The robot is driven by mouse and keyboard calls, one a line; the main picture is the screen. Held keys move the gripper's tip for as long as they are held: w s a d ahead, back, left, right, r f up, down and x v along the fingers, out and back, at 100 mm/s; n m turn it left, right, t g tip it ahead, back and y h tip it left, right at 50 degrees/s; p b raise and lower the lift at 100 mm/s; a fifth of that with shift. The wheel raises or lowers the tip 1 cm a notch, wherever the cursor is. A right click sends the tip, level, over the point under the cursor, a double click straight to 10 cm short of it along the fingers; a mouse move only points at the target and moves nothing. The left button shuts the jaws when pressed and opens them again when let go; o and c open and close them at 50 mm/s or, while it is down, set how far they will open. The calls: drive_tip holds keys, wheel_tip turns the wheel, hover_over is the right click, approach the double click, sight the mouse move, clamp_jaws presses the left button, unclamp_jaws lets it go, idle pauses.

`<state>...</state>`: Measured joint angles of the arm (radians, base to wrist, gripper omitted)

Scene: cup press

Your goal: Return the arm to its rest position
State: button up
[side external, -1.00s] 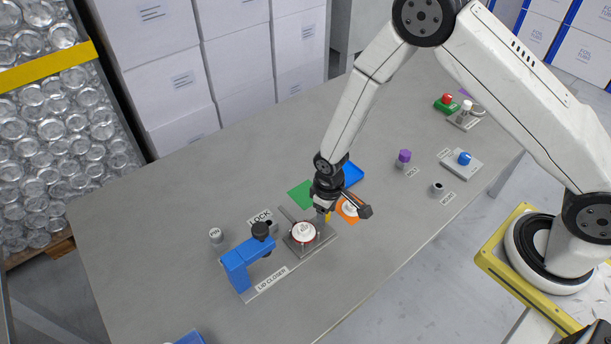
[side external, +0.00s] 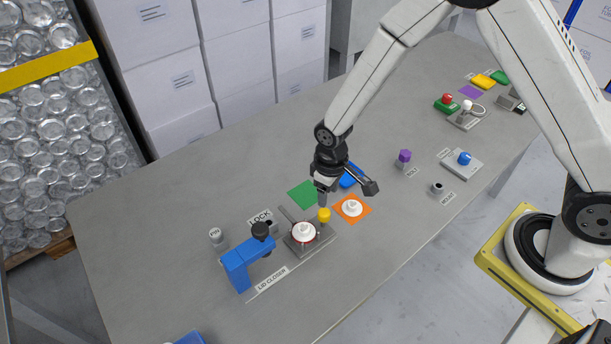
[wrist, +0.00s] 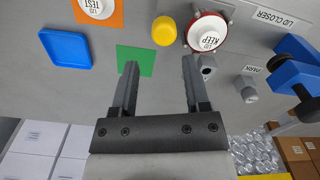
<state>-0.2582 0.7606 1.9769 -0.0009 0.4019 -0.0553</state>
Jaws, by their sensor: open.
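My gripper (side external: 322,198) is raised above the table, beside the lid closer fixture. In the wrist view its two fingers (wrist: 158,70) are apart with nothing between them. The white "LID KEEP" lid with a red rim (side external: 303,231) sits on the grey base of the lid closer (side external: 325,239). It also shows in the wrist view (wrist: 207,32). A yellow knob (side external: 324,215) stands beside that lid, just below my gripper in the side view. The white "LID TEST" lid (side external: 352,208) lies on the orange square.
The blue lever arm (side external: 245,262) stands left of the lid. A grey peg (side external: 216,236) is behind it. A green square (side external: 303,194) and blue tray (side external: 348,178) lie near my gripper. A purple-topped item (side external: 404,157) and blue button (side external: 464,158) are farther right.

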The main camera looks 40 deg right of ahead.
drive_tip(key=shift+r, duration=0.3)
drive_tip(key=shift+s+d+r, duration=0.15)
drive_tip(key=shift+d+r, duration=0.15)
drive_tip(key=shift+r, duration=0.1)
drive_tip(key=s+d+r+m+t, duration=0.2)
drive_tip(key=s+d+r+m, duration=0.1)
drive_tip(key=s+d+r, duration=0.6)
wheel_tip(320, 180, up, 4)
drive_tip(key=shift+s+d+r+m+t, duration=0.1)
drive_tip(key=shift+s+d+m+t, duration=0.2)
drive_tip(key=shift+s, duration=0.4)
